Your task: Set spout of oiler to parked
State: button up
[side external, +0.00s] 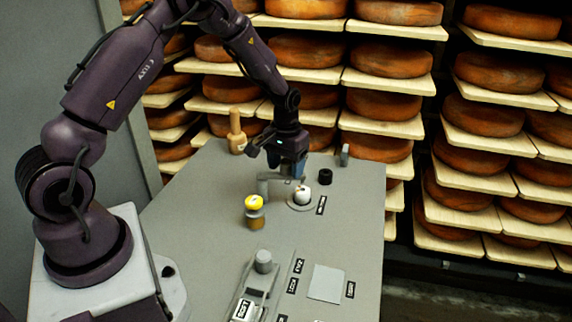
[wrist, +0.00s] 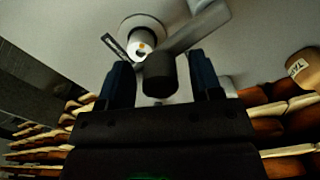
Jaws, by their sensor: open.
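A grey swing arm, apparently the oiler's spout (side external: 270,178), reaches left from under my gripper and turns down to the table at its left end. It also shows in the wrist view (wrist: 192,36), ending in a dark round knob (wrist: 159,76). My gripper (side external: 292,172) points down, open, with its blue fingers on either side of the knob in the wrist view (wrist: 163,80). I cannot tell whether they touch it. A white cylinder (side external: 298,192) on a round base stands just in front, also in the wrist view (wrist: 139,47). The table label beside it is unreadable.
A yellow-capped jar (side external: 255,212) stands front left of my gripper. A wooden peg-shaped object (side external: 236,133) is behind left; a black cylinder (side external: 325,177) and grey block (side external: 344,155) are right. A knobbed panel (side external: 263,262) and pale square (side external: 326,283) lie in front. Cheese shelves (side external: 390,128) rise behind.

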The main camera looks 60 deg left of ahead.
grip_shut()
jog(key=shift+a, duration=0.1)
dwell(0.3)
jog(key=a+n, duration=0.7)
jog(key=n, duration=0.8)
jog(key=shift+s, duration=0.35)
dwell(0.4)
grip_release()
